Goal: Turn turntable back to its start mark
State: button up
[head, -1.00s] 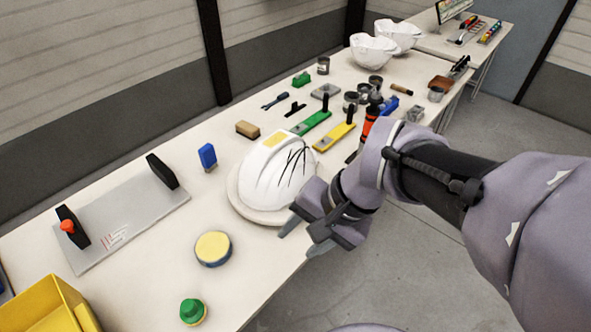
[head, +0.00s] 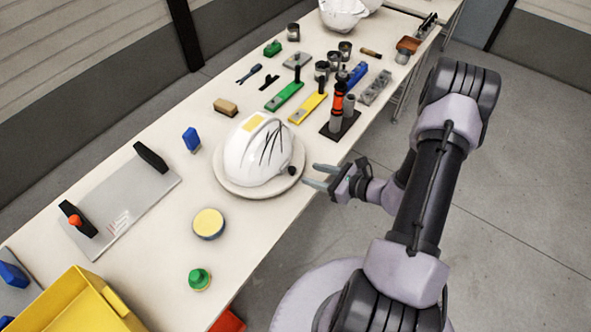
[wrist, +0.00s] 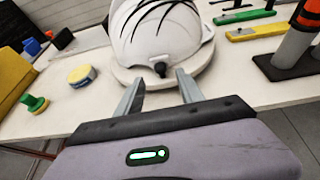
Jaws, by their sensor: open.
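A round pale turntable (head: 228,184) stands on the bench near its front edge. A white helmet shell (head: 255,150) with a yellow patch and dark line marks rests on it. A small black knob (head: 291,171) shows at the turntable's right side, by the helmet. In the wrist view the knob (wrist: 160,69) sits just ahead of the fingers, below the helmet (wrist: 160,38). My gripper (head: 310,176) is open and empty, just right of the turntable's rim, its fingers pointing at the knob. In the wrist view the gripper (wrist: 159,92) shows a clear gap between its fingers. No start mark can be made out.
A round yellow-topped pad (head: 208,223) and a green knob piece (head: 199,279) stand left of the turntable. A black stand with an orange-banded tool (head: 338,105) stands to its right. A yellow bin (head: 75,305) is at the lower left. Bench between pad and turntable is clear.

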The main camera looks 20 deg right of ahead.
aim_at(292, 169)
jog(key=b+x, duration=0.1)
jog(key=x, duration=0.6)
jog(key=shift+w+a, duration=0.1)
jog(key=shift+w, duration=0.15)
grip_shut()
dwell(1.0)
